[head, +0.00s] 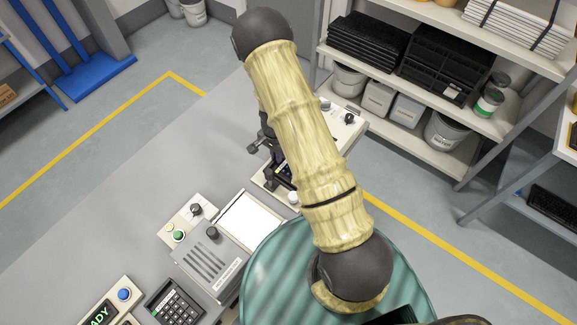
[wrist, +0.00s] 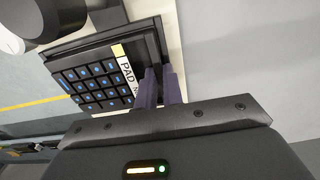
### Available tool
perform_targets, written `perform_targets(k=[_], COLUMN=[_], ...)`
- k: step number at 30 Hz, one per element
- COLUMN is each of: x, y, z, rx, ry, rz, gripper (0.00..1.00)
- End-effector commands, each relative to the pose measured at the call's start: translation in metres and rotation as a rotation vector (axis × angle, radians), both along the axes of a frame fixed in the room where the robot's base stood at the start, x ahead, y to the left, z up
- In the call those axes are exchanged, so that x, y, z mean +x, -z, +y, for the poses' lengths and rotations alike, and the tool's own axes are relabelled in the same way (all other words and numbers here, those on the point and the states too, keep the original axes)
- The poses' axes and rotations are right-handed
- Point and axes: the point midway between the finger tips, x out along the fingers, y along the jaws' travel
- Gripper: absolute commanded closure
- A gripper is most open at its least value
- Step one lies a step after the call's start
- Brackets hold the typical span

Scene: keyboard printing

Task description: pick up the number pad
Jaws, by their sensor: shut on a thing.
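The number pad (wrist: 98,80) is a dark block with rows of black keys marked in blue and a white label reading "PAD". It fills the upper left of the wrist view, tilted in the picture. My gripper (wrist: 160,88) is shut on its edge beside the label; the two purple-grey fingers are close together there. In the head view my arm hides most of the gripper and the pad; a small dark part of the pad (head: 284,170) shows beside the arm, over a cream fixture (head: 262,181). I cannot tell whether it is lifted clear.
A grey machine (head: 208,262) with a white plate (head: 251,218) stands on the grey table, beside a button box (head: 180,232). Another dark keypad (head: 175,303) and a display box reading "ADY" (head: 103,312) lie near the front. Loaded shelves (head: 400,150) stand behind. The table's left part is clear.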

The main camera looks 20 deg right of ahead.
Motion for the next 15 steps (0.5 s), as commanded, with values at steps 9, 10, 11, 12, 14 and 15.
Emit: perform_targets(k=[9,10,11,12,14,15], x=[0.001,0.001,0.001,0.001,0.001,0.002], y=[-0.009,-0.012,-0.015,-0.020,-0.029,-0.037], z=[0.000,0.000,0.000,0.000,0.001,0.000], rx=[0.000,-0.001,-0.001,-0.001,0.000,-0.001], ry=[-0.002,-0.003,-0.003,-0.002,-0.001,-0.001], rz=[-0.001,-0.002,-0.003,-0.003,-0.004,-0.004], gripper=[1.00,1.00,1.00,1.00,1.00,1.00])
